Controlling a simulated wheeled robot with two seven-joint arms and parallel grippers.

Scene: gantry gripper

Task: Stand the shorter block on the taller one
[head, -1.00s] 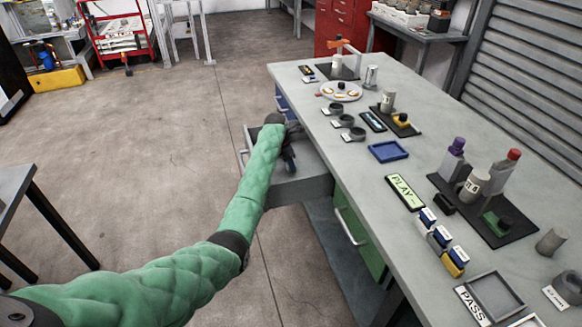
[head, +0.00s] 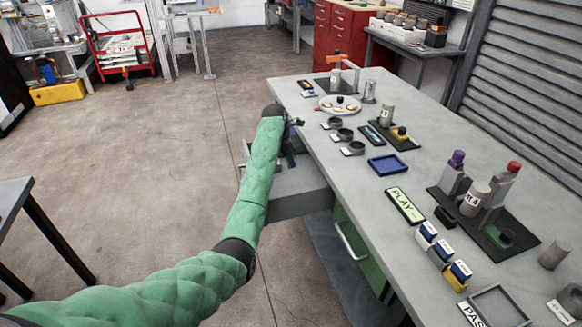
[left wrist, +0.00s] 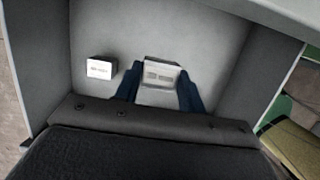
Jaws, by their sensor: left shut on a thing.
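In the left wrist view, two small pale blocks show inside an open grey drawer (left wrist: 200,35). One block (left wrist: 98,69), with a white labelled face, stands free to the left of my fingers. The other block (left wrist: 162,75), with dark marks on its pale face, is between the blue fingers of my left gripper (left wrist: 159,88), which is shut on it. I cannot tell which block is taller, or whether the held one touches the drawer floor. In the head view my left gripper (head: 289,150) is over the drawer, and its arm hides the blocks. My right gripper is not in view.
The drawer (head: 300,203) sticks out from the left side of the grey workbench (head: 350,190). The bench top holds a blue tray (head: 388,165), a PLAY sign (head: 405,205), bottles and labelled blocks. A dark-legged table (head: 15,195) stands at left. The floor between is clear.

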